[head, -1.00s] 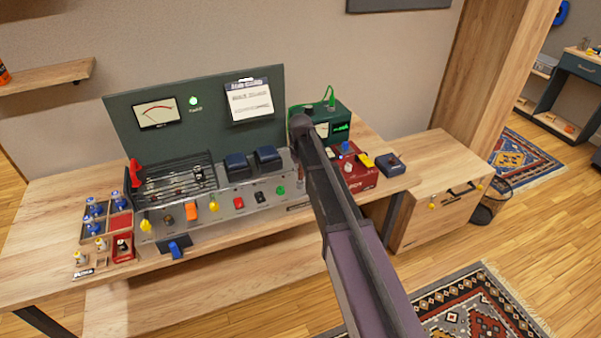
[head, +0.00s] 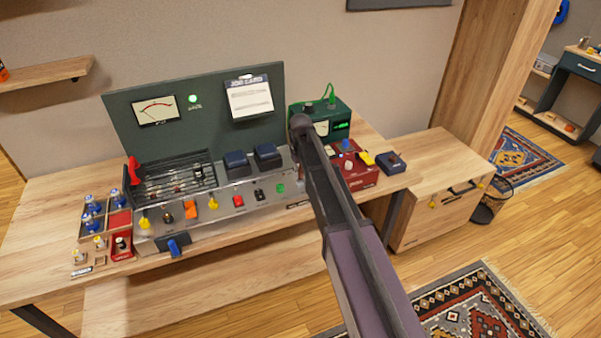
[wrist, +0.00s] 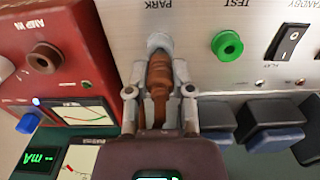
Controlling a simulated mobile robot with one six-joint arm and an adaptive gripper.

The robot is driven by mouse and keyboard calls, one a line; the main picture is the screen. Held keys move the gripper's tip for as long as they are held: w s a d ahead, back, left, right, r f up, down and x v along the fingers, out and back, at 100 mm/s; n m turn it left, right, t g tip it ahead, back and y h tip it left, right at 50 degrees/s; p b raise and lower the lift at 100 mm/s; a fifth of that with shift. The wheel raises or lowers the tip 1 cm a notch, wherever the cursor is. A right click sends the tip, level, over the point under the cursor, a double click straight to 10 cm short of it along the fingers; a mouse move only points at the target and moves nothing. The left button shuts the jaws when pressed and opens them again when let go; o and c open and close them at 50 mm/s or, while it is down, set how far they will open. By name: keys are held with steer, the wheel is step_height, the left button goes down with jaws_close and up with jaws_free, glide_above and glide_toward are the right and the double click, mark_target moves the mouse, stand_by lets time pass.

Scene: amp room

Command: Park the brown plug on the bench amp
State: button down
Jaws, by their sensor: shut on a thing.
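In the wrist view my gripper (wrist: 160,66) is shut on the brown plug (wrist: 158,82), with a finger on either side of its ribbed body. The plug points at the silver panel of the bench amp (wrist: 195,18), and its far end meets a grey round socket (wrist: 158,41) by the PARK lettering. I cannot tell how deep it sits. In the head view the bench amp (head: 215,222) stands on the wooden bench; my arm hides the gripper and plug there.
A green TEST socket (wrist: 227,44) and a black rocker switch (wrist: 288,42) are beside the plug. The red amp unit (wrist: 50,40) stands close on the other side. Dark blocks (wrist: 268,125) lie near the fingers. A parts tray (head: 120,222) is at the bench's left.

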steer(key=shift+f+b, duration=0.45)
steer(key=shift+f, duration=0.05)
stand_by(0.4)
steer(key=shift+c, duration=2.1)
jaws_free()
steer(key=shift+r, duration=0.15)
step_height(320, 180, up, 8)
steer(key=p, duration=0.8)
steer(key=shift+r+p, duration=0.25)
steer(key=shift+p, duration=0.15)
steer(key=s+d+f+b, duration=0.1)
steer(key=s+d, duration=1.1)
steer(key=s, duration=0.1)
steer(key=shift+d+f+b, duration=0.3)
steer(key=shift+f+b, duration=0.1)
steer(key=shift+s, duration=0.1)
steer(key=s+a+m, duration=0.1)
steer(key=s+m, duration=0.2)
steer(key=s, duration=1)
steer(key=shift+a+m, duration=0.3)
steer(key=shift+a, duration=0.1)
steer(key=shift+w, duration=0.1)
